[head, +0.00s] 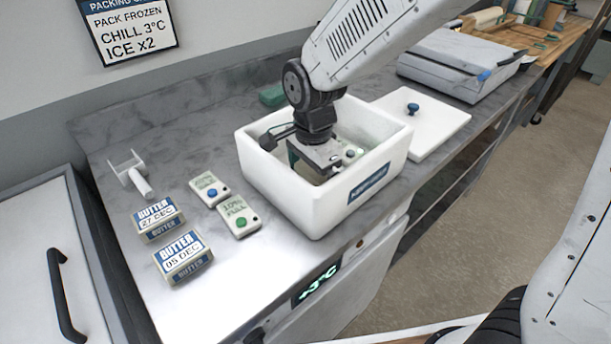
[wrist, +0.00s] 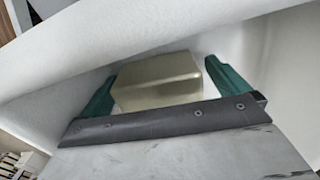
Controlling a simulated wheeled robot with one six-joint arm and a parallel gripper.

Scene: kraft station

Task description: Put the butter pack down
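My gripper (head: 318,172) reaches down into the white foam box (head: 262,190). In the wrist view its two green fingers (wrist: 160,88) stand wide apart near the ends of the dark bar. A plain beige-gold block, seemingly the butter pack (wrist: 157,82), lies between them. A narrow gap shows between the block and the right finger; the left finger is close beside it. In the head view that pack is hidden by my gripper and the box wall. Two other butter packs, marked 27 DEC (head: 158,219) and 05 DEC (head: 183,257), stand on the counter at left.
A white holder (head: 130,172) stands at the back left. Bare counter (head: 225,290) shows in front.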

